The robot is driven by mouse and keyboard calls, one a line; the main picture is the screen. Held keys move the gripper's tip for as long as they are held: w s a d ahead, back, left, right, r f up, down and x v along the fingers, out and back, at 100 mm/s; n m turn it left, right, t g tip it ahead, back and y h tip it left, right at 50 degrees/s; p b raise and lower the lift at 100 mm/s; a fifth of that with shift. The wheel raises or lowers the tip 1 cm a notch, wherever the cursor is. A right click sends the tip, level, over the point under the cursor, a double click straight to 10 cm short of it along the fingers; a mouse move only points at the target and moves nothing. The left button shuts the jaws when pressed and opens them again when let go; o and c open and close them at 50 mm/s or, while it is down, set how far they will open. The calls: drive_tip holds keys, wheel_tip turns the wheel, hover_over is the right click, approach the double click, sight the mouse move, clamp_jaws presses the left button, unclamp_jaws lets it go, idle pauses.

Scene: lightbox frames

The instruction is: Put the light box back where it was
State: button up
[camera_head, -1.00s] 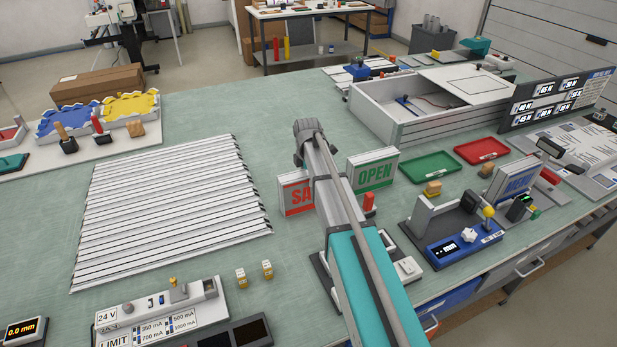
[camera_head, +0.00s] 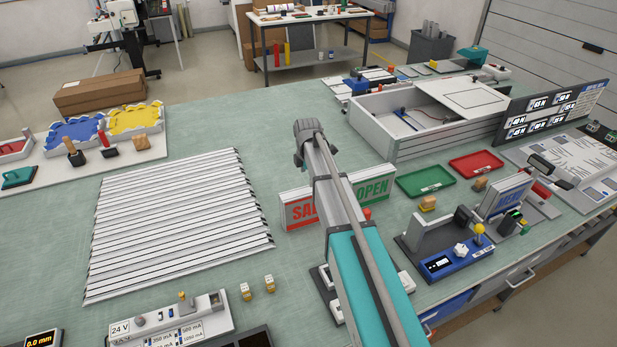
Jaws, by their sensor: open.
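Three sign boxes that look like light boxes stand on the green bench. One with red lettering (camera_head: 299,211), starting "SA", is partly hidden by my arm. One with green "OPEN" lettering (camera_head: 375,188) stands just right of my arm, its left part covered. A third with blue lettering (camera_head: 506,197) stands tilted at the right, behind a blue control unit (camera_head: 458,258). My arm reaches up the middle of the picture.
A green tray (camera_head: 426,180), a red tray (camera_head: 475,163) and a large open white box (camera_head: 390,140) stand behind the signs. Two small yellow blocks (camera_head: 257,287) lie left of my arm. Bare bench lies between strips and signs.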

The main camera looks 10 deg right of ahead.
drive_tip(key=shift+r+p, duration=1.1)
drive_tip(key=shift+r, duration=0.35)
drive_tip(key=shift+s, duration=0.1)
drive_tip(key=shift+s+m, duration=0.4)
drive_tip(key=shift+s, duration=0.2)
drive_tip(key=s+m, duration=1.9)
drive_tip(key=s, duration=0.6)
drive_tip(key=shift+d, duration=0.25)
wheel_tip(320, 180, down, 8)
drive_tip(key=b, duration=0.8)
